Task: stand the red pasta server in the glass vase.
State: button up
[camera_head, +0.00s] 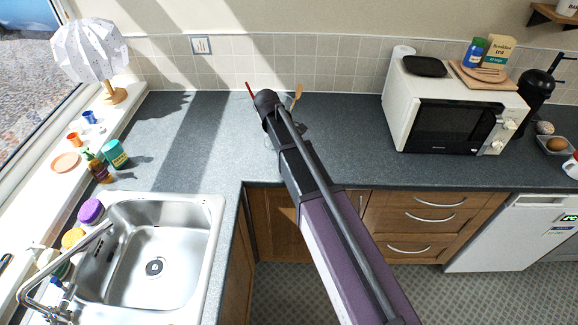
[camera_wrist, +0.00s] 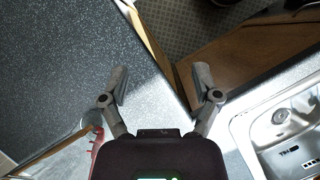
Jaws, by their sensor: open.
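The red pasta server (camera_head: 250,89) shows only as a thin red handle sticking up behind the end of my arm in the head view. In the wrist view a red piece (camera_wrist: 97,143) shows at the lower left, beside or inside a clear glass-like container (camera_wrist: 91,119), partly cut off by my gripper body. I cannot tell whether this container is the glass vase, or whether the red piece stands in it. My gripper (camera_wrist: 160,76) is open, with nothing between its fingers, above the worktop edge. In the head view it is hidden behind my arm.
A wooden utensil (camera_head: 297,95) stands up just right of my arm's end. A white microwave (camera_head: 396,105) stands on the right. The sink (camera_head: 140,250) is at the lower left, with a green tin (camera_head: 116,154) above it. The worktop left of my arm is clear.

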jog(key=shift+s+a+f+m+y+b, duration=0.1)
jog(key=shift+s+f+m+y+b, duration=0.3)
jog(key=shift+f, duration=0.2)
jog(key=shift+s+a+f+m+y+b, duration=0.15)
jog(key=shift+s+f+m+y, duration=0.2)
jog(key=shift+f+m, duration=0.2)
jog(key=shift+s+d, duration=0.1)
jog(key=shift+d, duration=0.05)
dwell(0.5)
jog(key=s+d+f+m+t+y+b, duration=0.2)
jog(key=s+d+f+m+y, duration=0.1)
jog(key=s+d+m, duration=0.6)
jog(key=s+d, duration=0.4)
jog(key=d, duration=0.4)
jog(key=shift+s+m+t, duration=0.35)
jog(key=shift+t, duration=0.05)
